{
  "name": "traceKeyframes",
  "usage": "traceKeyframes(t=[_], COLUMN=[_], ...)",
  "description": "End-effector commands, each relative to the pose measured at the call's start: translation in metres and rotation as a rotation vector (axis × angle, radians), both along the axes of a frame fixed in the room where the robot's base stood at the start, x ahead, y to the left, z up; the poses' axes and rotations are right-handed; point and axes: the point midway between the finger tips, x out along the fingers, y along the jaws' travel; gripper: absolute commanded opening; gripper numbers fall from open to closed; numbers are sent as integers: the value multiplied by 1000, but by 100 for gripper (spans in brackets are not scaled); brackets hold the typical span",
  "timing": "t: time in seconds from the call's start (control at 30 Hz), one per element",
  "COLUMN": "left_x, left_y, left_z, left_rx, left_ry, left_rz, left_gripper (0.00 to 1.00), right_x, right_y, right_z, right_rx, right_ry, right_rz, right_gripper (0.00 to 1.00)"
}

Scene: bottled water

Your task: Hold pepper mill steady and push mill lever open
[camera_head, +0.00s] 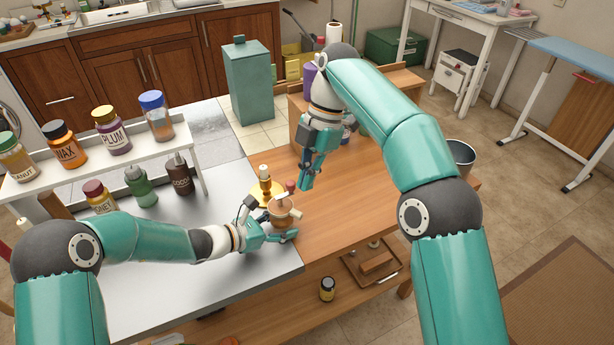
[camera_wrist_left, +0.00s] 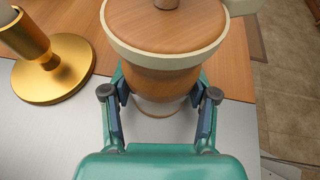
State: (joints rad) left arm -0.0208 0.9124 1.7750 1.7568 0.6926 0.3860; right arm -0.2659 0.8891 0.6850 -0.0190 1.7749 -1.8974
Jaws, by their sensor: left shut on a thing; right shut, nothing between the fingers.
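The pepper mill (camera_head: 283,222), wooden with a cream rim, stands upright at the seam of the metal and wooden tabletops. My left gripper (camera_head: 282,236) is shut around its body. The left wrist view shows the mill (camera_wrist_left: 160,82) between both fingers (camera_wrist_left: 160,112), below the rim. A cream piece (camera_wrist_left: 243,6) juts from the rim at the upper right, perhaps the lever; it is cut off by the frame edge. A reddish knob (camera_head: 290,186) rises above the mill. My right gripper (camera_head: 305,184) is shut and empty, pointing down just right of this knob; I cannot tell whether they touch.
A brass candlestick (camera_head: 265,183) stands close behind the mill; its base (camera_wrist_left: 52,72) is left in the wrist view. A white shelf (camera_head: 80,165) with several labelled jars is at the left. The wooden tabletop (camera_head: 350,205) right of the mill is clear.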

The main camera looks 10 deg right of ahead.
Motion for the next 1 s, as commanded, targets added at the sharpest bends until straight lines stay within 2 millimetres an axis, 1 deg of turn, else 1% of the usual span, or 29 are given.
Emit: traceKeyframes(t=[0.2,0.23,0.37,0.4,0.77,0.87,1.0], left_x=[0,0,0,0,-1,-3,-12], left_y=[0,0,0,0,2,8,26], left_z=[-1,-1,-1,-1,1,4,12], left_rx=[0,0,0,0,0,-1,-1], left_ry=[2,2,2,2,0,-1,-1], left_rz=[-1,-1,-1,-1,0,2,3], left_gripper=[28,63,85,88,88,88,88], right_x=[0,0,0,0,0,0,0], right_y=[0,0,0,0,0,0,0], right_z=[0,0,0,0,0,0,0], right_rx=[0,0,0,0,0,1,0], right_ry=[0,0,0,0,0,-1,0], right_rz=[0,0,0,0,0,0,0], right_gripper=[0,0,0,0,0,0,0])
